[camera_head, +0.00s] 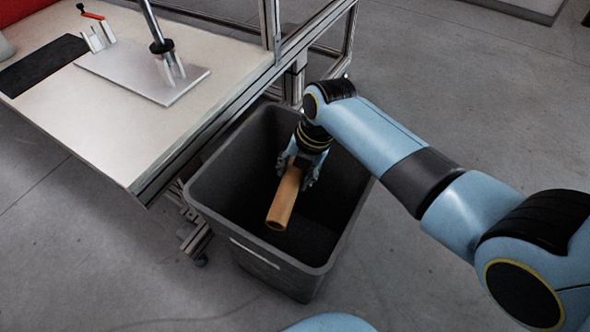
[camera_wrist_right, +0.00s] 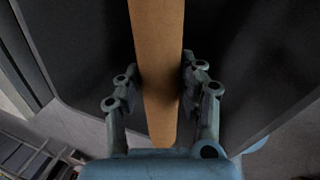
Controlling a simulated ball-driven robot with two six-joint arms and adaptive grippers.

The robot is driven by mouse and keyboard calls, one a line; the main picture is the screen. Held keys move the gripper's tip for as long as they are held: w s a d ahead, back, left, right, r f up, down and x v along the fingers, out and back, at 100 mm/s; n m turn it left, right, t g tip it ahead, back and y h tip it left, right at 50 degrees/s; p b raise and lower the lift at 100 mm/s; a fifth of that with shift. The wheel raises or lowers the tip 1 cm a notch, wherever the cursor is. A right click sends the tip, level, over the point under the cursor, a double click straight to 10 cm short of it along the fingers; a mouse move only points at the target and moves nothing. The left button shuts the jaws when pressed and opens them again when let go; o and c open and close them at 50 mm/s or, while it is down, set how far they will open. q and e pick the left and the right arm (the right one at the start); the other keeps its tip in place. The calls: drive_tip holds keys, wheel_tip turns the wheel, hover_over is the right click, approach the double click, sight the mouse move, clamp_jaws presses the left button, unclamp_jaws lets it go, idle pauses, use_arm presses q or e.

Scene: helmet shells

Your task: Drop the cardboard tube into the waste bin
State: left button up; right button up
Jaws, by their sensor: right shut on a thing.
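The cardboard tube (camera_head: 284,203) is brown and tilted, with one end toward the viewer, over the opening of the waste bin (camera_head: 214,212). My right gripper (camera_head: 300,170) is shut on the tube, holding it by its far part at the bin's mouth. In the right wrist view the tube (camera_wrist_right: 158,70) runs between the two fingers (camera_wrist_right: 165,90), with the dark bin wall (camera_wrist_right: 90,60) around it. The bin is a dark, upright, open container. Its floor is too dark to make out. My left gripper is not in view.
A workbench (camera_head: 110,125) with a metal frame stands left of the bin, its edge close to the rim. On it are a grey plate (camera_head: 105,68), a dark mat (camera_head: 40,66) and a red-handled tool (camera_head: 92,16). The floor (camera_head: 440,80) behind the bin is clear.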

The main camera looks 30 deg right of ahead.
drive_tip(key=o, duration=1.3)
drive_tip(key=shift+c, duration=0.2)
drive_tip(key=shift+r, duration=0.1)
drive_tip(key=v, duration=1.2)
